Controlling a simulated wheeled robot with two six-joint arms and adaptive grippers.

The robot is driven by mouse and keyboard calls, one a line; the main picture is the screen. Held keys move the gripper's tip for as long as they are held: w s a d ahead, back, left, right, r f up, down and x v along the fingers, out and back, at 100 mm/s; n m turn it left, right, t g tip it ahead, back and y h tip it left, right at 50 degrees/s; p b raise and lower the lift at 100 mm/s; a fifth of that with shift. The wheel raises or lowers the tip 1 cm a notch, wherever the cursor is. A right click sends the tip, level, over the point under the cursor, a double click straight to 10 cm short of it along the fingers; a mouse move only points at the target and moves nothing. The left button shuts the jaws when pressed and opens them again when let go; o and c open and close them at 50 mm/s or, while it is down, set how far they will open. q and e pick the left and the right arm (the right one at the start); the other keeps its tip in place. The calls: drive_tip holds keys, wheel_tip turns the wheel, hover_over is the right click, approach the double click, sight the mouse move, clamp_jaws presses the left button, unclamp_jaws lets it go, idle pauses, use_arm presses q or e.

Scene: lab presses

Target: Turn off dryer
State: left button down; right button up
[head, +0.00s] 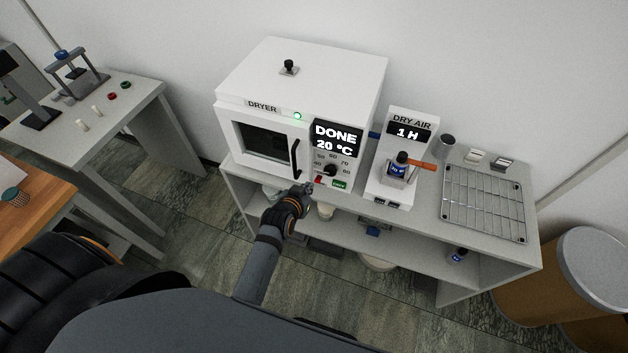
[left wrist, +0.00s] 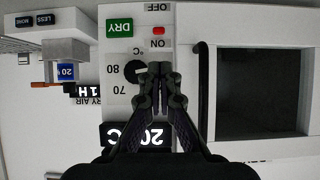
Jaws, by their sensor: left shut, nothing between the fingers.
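The white dryer (head: 305,70) stands on a grey bench, its door shut. Its display (head: 335,140) reads DONE and 20 °C, and a green light (head: 297,116) glows on its top front edge. Below the display are a black dial (head: 331,170), a red switch (head: 319,179) and a green DRY button (head: 339,184). My left gripper (head: 307,188) is shut and empty in front of the lower panel. The left wrist view is upside down; there the fingertips (left wrist: 160,68) overlap the dial area, with the red switch (left wrist: 158,30) between ON and OFF labels.
The dryer's black door handle (head: 296,158) is just left of the panel. A DRY AIR unit (head: 408,125) with an orange-handled item stands to the right, beside a wire rack (head: 484,203). A lower shelf (head: 420,255) holds small items.

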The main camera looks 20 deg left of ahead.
sight(318, 179)
use_arm(q)
drive_tip(key=b+x, duration=0.6)
drive_tip(key=x, duration=0.3)
drive_tip(key=shift+s+f+b, duration=0.1)
drive_tip(key=shift+f+b, duration=0.1)
drive_tip(key=shift+b, duration=0.1)
drive_tip(key=shift+w+d+b, duration=0.1)
drive_tip(key=shift+w+b, duration=0.2)
drive_tip(key=shift+r, duration=0.1)
use_arm(e)
wheel_tip(318, 179, down, 7)
drive_tip(key=shift+d, duration=0.35)
